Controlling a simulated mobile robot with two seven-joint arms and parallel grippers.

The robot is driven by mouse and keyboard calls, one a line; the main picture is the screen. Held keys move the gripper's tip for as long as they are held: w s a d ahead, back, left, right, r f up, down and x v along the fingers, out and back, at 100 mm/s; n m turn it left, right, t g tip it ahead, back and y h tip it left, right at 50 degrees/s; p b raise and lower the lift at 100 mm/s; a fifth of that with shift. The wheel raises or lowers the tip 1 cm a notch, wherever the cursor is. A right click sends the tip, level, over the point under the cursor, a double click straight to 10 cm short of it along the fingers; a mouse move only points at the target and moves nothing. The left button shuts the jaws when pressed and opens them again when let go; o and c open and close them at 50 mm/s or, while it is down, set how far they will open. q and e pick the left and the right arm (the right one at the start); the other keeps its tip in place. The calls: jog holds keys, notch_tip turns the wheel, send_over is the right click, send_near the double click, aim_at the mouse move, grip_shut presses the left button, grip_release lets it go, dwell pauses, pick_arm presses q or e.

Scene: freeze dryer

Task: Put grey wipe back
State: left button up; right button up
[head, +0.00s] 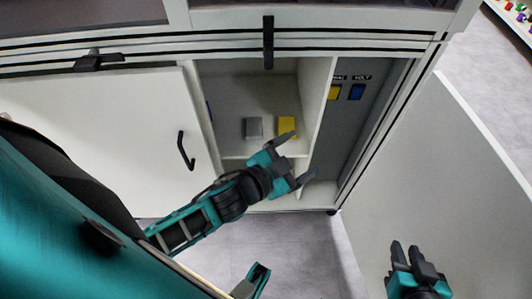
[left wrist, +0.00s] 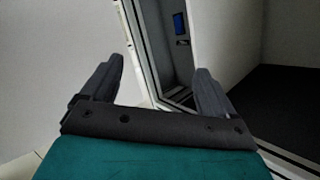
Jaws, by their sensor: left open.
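The grey wipe (head: 253,127) is a small grey block on the shelf inside the open cabinet, in the head view. A yellow wipe (head: 287,126) stands just to its right on the same shelf. My left gripper (head: 297,160) is in front of the cabinet opening, to the right of and lower than the grey wipe in the picture. Its fingers are spread and empty; they also show apart in the left wrist view (left wrist: 158,88). My right gripper (head: 404,251) is at the lower right, away from the cabinet, with its fingers pointing up and nothing visible between them.
An open door panel (head: 450,170) stands at the right. A grey side panel (head: 350,125) with yellow and blue displays borders the shelf compartment. Grey floor (head: 290,245) lies clear below.

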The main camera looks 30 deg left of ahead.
pick_arm(q)
jog(key=s+a+f+n+g+y, duration=0.1)
jog(key=s+a+f+n+g, duration=0.2)
jog(key=s, duration=0.4)
jog(key=f+n, duration=0.1)
jog(key=n, duration=0.1)
jog(key=shift+s+a+f+n+g+y, duration=0.25)
jog(key=shift+f+n+g+y, duration=0.05)
jog(key=shift+f+n+y, duration=0.1)
jog(key=shift+r, duration=0.15)
jog(key=r+p, duration=0.1)
jog(key=p, duration=0.1)
jog(key=a+r+p, duration=0.1)
jog(key=r+p, duration=0.1)
jog(key=p, duration=0.1)
jog(key=shift+s+a+r+y+p, duration=0.2)
jog(key=shift+s+y+p, duration=0.1)
jog(key=shift+s+p, duration=0.1)
